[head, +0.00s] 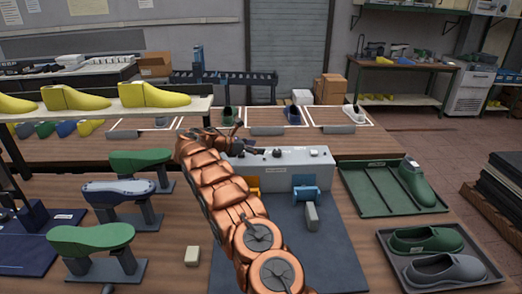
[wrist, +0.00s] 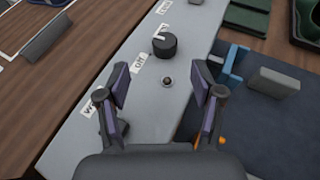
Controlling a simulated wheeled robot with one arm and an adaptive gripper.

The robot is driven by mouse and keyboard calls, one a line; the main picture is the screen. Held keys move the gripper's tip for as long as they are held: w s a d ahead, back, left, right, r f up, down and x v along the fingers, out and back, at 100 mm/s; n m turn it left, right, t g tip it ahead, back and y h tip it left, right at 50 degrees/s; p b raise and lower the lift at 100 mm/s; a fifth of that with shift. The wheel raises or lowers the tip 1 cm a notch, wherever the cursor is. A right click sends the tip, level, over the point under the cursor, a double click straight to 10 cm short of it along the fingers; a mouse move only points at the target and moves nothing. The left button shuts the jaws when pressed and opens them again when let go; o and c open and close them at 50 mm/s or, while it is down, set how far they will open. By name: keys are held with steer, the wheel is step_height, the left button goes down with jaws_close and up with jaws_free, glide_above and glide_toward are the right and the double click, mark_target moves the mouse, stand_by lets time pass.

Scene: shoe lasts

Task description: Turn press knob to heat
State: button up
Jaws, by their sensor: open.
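The press's control panel (head: 300,157) is a long pale grey box at the back of the dark blue mat. In the wrist view, the panel (wrist: 190,22) carries a black round knob (wrist: 165,45) with small white labels around it, one reading like "OFF". A small round button (wrist: 167,81) sits nearer my fingers. My gripper (wrist: 160,76) is open and empty above the panel, its two fingers spread either side of the button, with the knob just ahead of them. In the head view, my gripper (head: 238,146) is small and partly hidden by my arm.
A blue fixture (head: 306,190) and a grey block (head: 312,217) stand in front of the panel. Green shoe lasts on stands (head: 92,238) are at left. A green tray (head: 365,190) and a dark tray (head: 470,286) hold shoes at right. A shelf (head: 180,104) carries yellow lasts.

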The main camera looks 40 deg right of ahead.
steer(key=w+d+r+n+t+y+b, duration=0.1)
steer(key=w+d+r+n+t+b, duration=0.35)
steer(key=d+r+t+b, duration=0.3)
steer(key=w+d+r+n+t+b, duration=0.35)
steer(key=d+r+n+t, duration=0.2)
steer(key=d+t, duration=0.4)
steer(key=n+g+y+b, duration=0.1)
steer(key=n+y+b, duration=0.95)
steer(key=y, duration=0.35)
glide_toward(278, 151)
steer(key=w, duration=0.2)
steer(key=w+n, duration=0.1)
steer(key=shift+f, duration=0.3)
steer(key=shift+a+f+g, duration=0.1)
steer(key=shift+g, duration=0.2)
steer(key=p+x, duration=0.2)
steer(key=x, duration=0.3)
steer(key=shift+w+a+p, duration=0.1)
steer(key=shift+w+p, duration=0.3)
steer(key=shift+x, duration=0.85)
steer(key=shift+f, duration=0.1)
